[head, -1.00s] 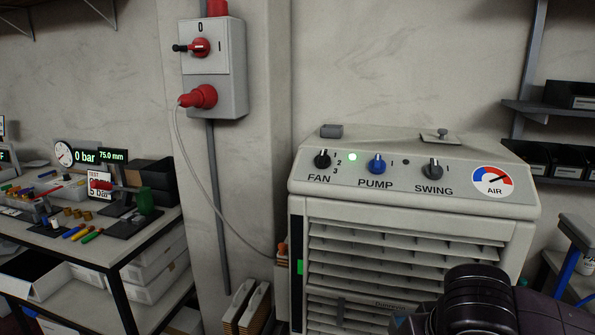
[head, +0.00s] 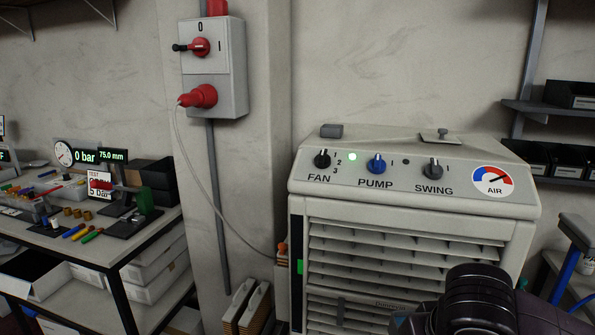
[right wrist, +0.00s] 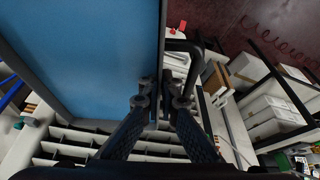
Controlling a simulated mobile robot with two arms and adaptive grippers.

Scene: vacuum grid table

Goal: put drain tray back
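A broad blue panel with a dark grey rim (right wrist: 85,55) fills the upper left of the right wrist view. It looks like the drain tray, but I cannot be sure. A black loop handle (right wrist: 187,47) stands at its right edge. My right gripper (right wrist: 163,90) is at this edge, its fingertips close together on either side of the rim and by the handle. Whether they grip it is hidden. The cooler (head: 410,205) stands ahead in the head view; its louvres show in the right wrist view (right wrist: 75,140). My left gripper is out of view.
A cluttered workbench (head: 60,245) is at the left. Shelves with dark bins (head: 560,160) and a blue-legged stand (head: 568,272) are at the right.

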